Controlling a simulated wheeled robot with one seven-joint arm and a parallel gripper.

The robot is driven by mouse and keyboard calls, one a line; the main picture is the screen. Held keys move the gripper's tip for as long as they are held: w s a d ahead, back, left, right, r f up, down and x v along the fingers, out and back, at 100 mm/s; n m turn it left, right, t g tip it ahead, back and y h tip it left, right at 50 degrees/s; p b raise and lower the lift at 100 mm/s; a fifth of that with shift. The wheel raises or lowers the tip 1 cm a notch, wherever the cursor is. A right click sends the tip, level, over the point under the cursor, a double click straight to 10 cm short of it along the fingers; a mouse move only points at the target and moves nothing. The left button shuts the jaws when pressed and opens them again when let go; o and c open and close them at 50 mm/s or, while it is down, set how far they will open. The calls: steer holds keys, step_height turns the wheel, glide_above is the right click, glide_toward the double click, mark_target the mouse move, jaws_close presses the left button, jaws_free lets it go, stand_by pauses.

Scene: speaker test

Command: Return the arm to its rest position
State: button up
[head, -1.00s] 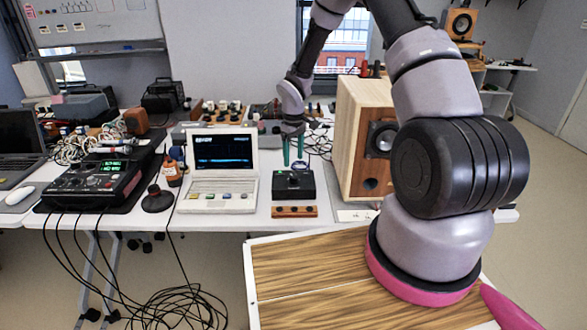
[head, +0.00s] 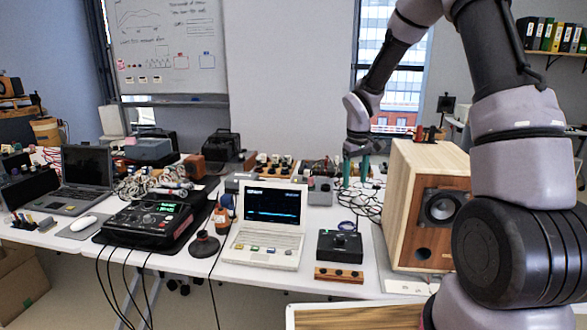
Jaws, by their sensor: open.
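My gripper (head: 355,170) hangs at the end of my arm in the head view, right of the middle. Its two green fingers point down and stand apart with nothing seen between them. It is above the back part of the white table (head: 190,262), behind the black box with a knob (head: 340,246) and left of the wooden speaker (head: 406,205). My arm rises from the lower right, bends at the top and comes down to the gripper. The elbow is cut off by the top edge of the picture.
A white laptop-like instrument (head: 265,243), a black device with green displays (head: 150,222) and a dark laptop (head: 83,180) stand on the table. Loose cables (head: 366,198) lie near the gripper. A whiteboard (head: 165,48) hangs behind. Cables hang off the table's front edge.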

steer(key=s+d+r+m+t, duration=0.15)
steer(key=s+r, duration=0.35)
steer(key=r, duration=0.6)
steer(key=s+r+m+t+y, duration=0.1)
steer(key=s+r+m+t, duration=0.1)
steer(key=s+r, duration=0.6)
steer(key=s+d+r+m+t+y, duration=0.1)
steer(key=s+r+m, duration=0.4)
steer(key=s, duration=0.9)
step_height(320, 180, up, 3)
steer(key=shift+s+d+r+t, duration=0.15)
steer(key=shift+d+t, duration=0.15)
steer(key=shift+t, duration=0.45)
steer(key=shift+m, duration=0.25)
